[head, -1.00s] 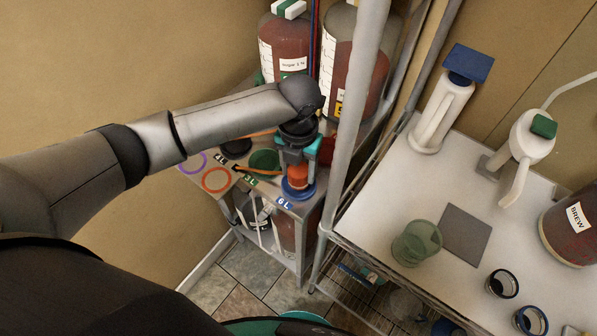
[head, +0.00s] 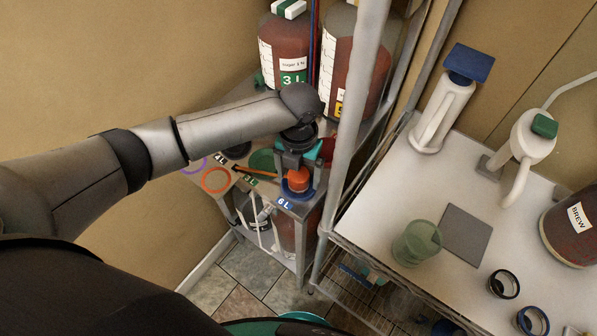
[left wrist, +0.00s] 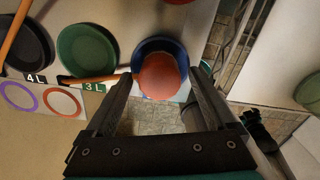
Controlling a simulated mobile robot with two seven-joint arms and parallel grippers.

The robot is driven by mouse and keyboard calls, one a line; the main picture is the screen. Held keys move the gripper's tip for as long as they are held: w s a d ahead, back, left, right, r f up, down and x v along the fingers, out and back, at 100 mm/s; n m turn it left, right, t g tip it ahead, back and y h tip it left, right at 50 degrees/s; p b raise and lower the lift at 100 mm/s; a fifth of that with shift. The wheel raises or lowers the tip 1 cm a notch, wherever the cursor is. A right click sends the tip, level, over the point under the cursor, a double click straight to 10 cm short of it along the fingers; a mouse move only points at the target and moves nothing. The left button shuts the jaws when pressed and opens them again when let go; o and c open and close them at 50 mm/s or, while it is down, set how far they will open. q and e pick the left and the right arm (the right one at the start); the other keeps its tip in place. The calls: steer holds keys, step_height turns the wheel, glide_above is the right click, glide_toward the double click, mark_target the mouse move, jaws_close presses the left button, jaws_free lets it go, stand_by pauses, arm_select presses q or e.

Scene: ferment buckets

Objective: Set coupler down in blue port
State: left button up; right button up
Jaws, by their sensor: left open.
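The orange coupler (head: 298,181) stands in the blue port (head: 290,194) at the 6 L corner of the small bench. In the left wrist view the rounded orange top of the coupler (left wrist: 158,77) covers part of the blue port's dish (left wrist: 158,45). My left gripper (head: 298,178) is over the port, pointing down. Its fingers (left wrist: 161,80) are spread on either side of the coupler, with visible gaps between them and it. How deep the coupler sits is hidden. My right gripper is not in view.
A green dish (head: 263,160) at 3 L and a dark dish (head: 236,151) at 4 L are beside the blue port, with an orange stick near them. A metal rack post (head: 352,120) rises close to the right. Large jugs (head: 352,70) stand behind.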

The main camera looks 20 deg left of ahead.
mark_target(299, 175)
arm_select(q)
step_height(299, 175, up, 12)
steer(key=p, duration=0.1)
steer(key=shift+r, duration=0.2)
stand_by(0.6)
